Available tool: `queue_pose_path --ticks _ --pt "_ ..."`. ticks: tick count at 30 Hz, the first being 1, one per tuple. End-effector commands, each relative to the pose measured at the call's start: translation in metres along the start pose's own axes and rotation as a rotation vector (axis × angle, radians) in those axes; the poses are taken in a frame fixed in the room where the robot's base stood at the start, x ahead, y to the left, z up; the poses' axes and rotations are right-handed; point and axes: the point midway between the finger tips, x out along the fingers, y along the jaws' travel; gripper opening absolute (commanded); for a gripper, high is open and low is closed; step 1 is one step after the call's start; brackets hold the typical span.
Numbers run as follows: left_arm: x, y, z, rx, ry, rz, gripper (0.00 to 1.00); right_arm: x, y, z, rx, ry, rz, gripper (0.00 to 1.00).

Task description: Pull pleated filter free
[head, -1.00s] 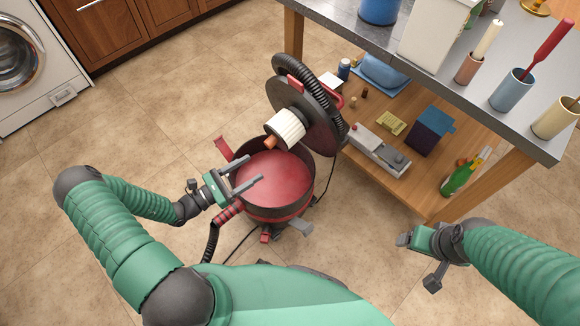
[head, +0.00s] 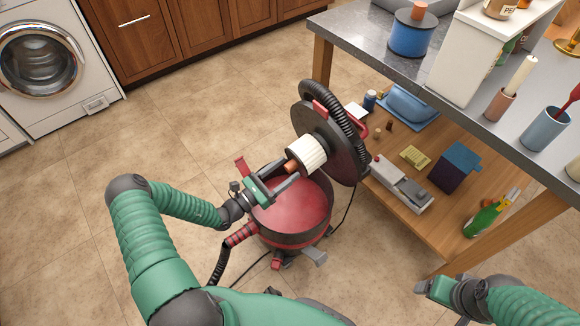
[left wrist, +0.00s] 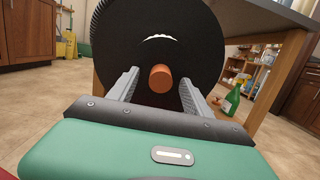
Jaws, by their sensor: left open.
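The cream pleated filter (head: 308,153) sits on the inner face of the dark round lid (head: 340,150), which is tilted up over the red drum (head: 295,215). An orange knob (head: 291,168) sticks out of the filter's near end. My left gripper (head: 284,172) is open, its fingers on either side of the knob. In the left wrist view the knob (left wrist: 161,79) lies between the spread fingers, against a black disc; I cannot tell whether they touch it. My right gripper (head: 424,287) is at the lower right, away from the filter; its finger opening is unclear.
A workbench (head: 347,40) stands at the right, with a blue cylinder (head: 409,33) on top. Its lower shelf (head: 418,222) holds several items, including a green bottle (head: 483,218). A black hose (head: 343,118) curves over the lid. The floor at left is open.

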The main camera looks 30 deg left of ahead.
Motion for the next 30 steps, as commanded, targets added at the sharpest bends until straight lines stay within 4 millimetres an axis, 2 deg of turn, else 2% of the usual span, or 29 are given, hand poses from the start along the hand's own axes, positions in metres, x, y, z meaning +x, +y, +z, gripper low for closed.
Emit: queue_pose_path --ticks 6,30 --pt "-0.0001 0.0 -0.0002 0.0 0.0 0.0 0.57 0.0001 0.0 0.0 0.0 0.0 0.0 0.76" --pt "-0.0004 0.0004 -0.0001 0.001 0.0 0.0 0.04 0.0001 0.0 0.0001 0.0 0.0 0.0 0.76"
